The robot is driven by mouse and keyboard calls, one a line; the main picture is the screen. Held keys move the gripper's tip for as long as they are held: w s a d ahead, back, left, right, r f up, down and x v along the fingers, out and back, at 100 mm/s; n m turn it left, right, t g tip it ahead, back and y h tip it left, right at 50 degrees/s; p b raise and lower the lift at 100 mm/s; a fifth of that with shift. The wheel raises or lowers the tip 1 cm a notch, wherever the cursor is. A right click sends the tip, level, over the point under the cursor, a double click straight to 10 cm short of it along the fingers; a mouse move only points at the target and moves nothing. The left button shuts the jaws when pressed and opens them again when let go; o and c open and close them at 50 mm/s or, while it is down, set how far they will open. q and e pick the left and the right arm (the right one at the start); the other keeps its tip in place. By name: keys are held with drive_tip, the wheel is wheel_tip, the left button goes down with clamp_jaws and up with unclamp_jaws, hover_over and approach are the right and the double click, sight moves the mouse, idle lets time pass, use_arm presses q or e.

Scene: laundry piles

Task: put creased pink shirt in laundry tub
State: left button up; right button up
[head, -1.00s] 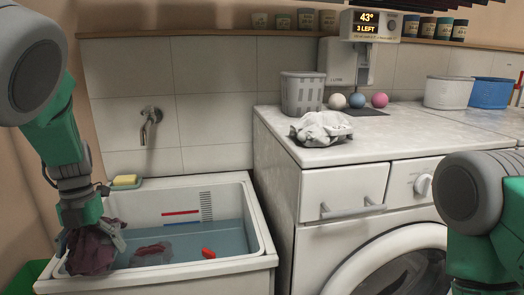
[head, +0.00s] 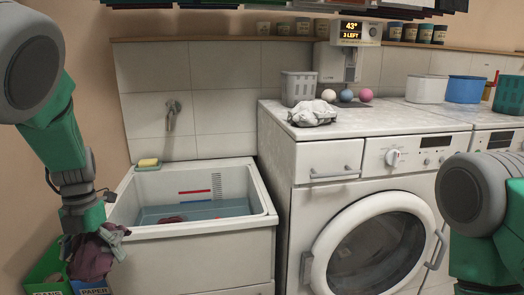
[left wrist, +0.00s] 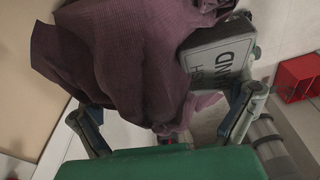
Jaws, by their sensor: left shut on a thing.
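My left gripper (head: 86,226) is shut on a crumpled mauve-pink cloth (head: 92,258), which looks like the shirt. The cloth hangs just left of the laundry tub (head: 190,231), outside its rim and above the floor bins. In the left wrist view the cloth (left wrist: 130,65) bulges between the two fingers (left wrist: 165,108). The white tub holds bluish water, with a dark reddish thing (head: 172,218) partly seen in it. My right gripper is out of view; only its arm shows at the right.
A green bin (head: 45,268) and a blue paper bin (head: 92,288) stand below the cloth. A washing machine (head: 330,168) with a white cloth (head: 312,113) on top stands right of the tub. A grey lettered plate (left wrist: 217,60) and red box (left wrist: 297,78) show in the wrist view.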

use_arm(q)
drive_tip(key=shift+s+f+m, duration=0.1)
drive_tip(key=shift+f+m, duration=0.35)
drive_tip(key=shift+m, duration=0.05)
drive_tip(key=shift+s+f+m, duration=0.2)
drive_tip(key=shift+f+m, duration=0.05)
drive_tip(key=shift+m, duration=0.25)
drive_tip(key=s+m, duration=0.1)
drive_tip(key=m, duration=0.1)
drive_tip(key=s+d+f+m, duration=0.1)
drive_tip(key=m, duration=0.2)
drive_tip(key=s+f+m+y, duration=0.1)
drive_tip(key=m, duration=0.1)
drive_tip(key=shift+s+d+f+m, duration=0.1)
drive_tip(key=shift+s+d+m, duration=0.1)
drive_tip(key=shift+s+m, duration=0.1)
drive_tip(key=s+d+f+m+t, duration=0.1)
drive_tip(key=s+d+m, duration=0.3)
drive_tip(key=m, duration=0.9)
drive_tip(key=s+d+f+m+t, duration=0.1)
drive_tip(key=s+d+f+m, duration=0.1)
drive_tip(key=d+m, duration=0.9)
drive_tip(key=s+m, duration=0.1)
drive_tip(key=m, duration=0.2)
drive_tip(key=shift+s+t+h, duration=0.35)
drive_tip(key=shift+t+h, duration=0.05)
